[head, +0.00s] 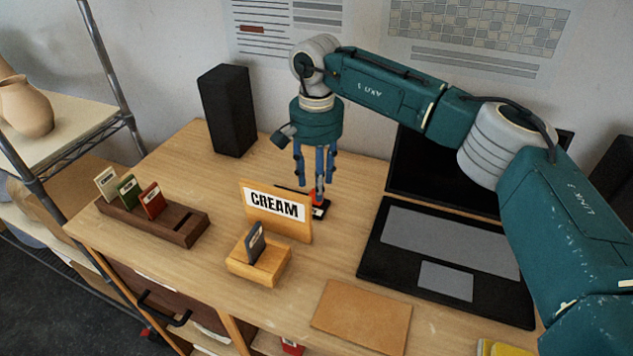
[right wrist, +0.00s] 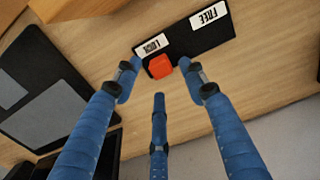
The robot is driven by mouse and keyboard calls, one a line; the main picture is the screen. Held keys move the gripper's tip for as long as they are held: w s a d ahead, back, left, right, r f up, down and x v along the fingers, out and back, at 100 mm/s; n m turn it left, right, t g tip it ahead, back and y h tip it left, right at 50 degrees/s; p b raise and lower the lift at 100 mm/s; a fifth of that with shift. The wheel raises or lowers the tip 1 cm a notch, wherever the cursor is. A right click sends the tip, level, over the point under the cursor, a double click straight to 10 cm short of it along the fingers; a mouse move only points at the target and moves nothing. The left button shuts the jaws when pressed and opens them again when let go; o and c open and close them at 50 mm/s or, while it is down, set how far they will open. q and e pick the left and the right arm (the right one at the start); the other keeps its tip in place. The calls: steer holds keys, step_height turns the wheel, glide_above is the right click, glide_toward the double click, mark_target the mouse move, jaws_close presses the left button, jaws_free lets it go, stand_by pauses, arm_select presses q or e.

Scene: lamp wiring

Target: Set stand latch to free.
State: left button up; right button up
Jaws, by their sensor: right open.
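The stand latch is a black plate (right wrist: 205,38) with two white labels, one reading FREE (right wrist: 209,15) and one that seems to read LOCK (right wrist: 151,46). Its orange-red knob (right wrist: 160,66) sits at the LOCK end. In the head view the latch (head: 321,209) is partly hidden behind a wooden sign reading CREAM (head: 275,208). My right gripper (head: 315,182) points down over the latch. Its blue fingers are open around the knob's end of the plate in the right wrist view (right wrist: 160,82), with nothing clearly held; contact with the knob cannot be told. My left gripper is out of view.
A small wooden holder (head: 240,266) with a grey card stands in front of the sign. A laptop (head: 440,258) lies to the right, a black speaker (head: 227,110) stands back left. A dark card rack (head: 186,228) sits left. A tan board (head: 362,316) lies in front.

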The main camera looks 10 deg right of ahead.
step_height(320, 180, down, 2)
steer(key=shift+w, duration=0.1)
steer(key=shift+f, duration=0.25)
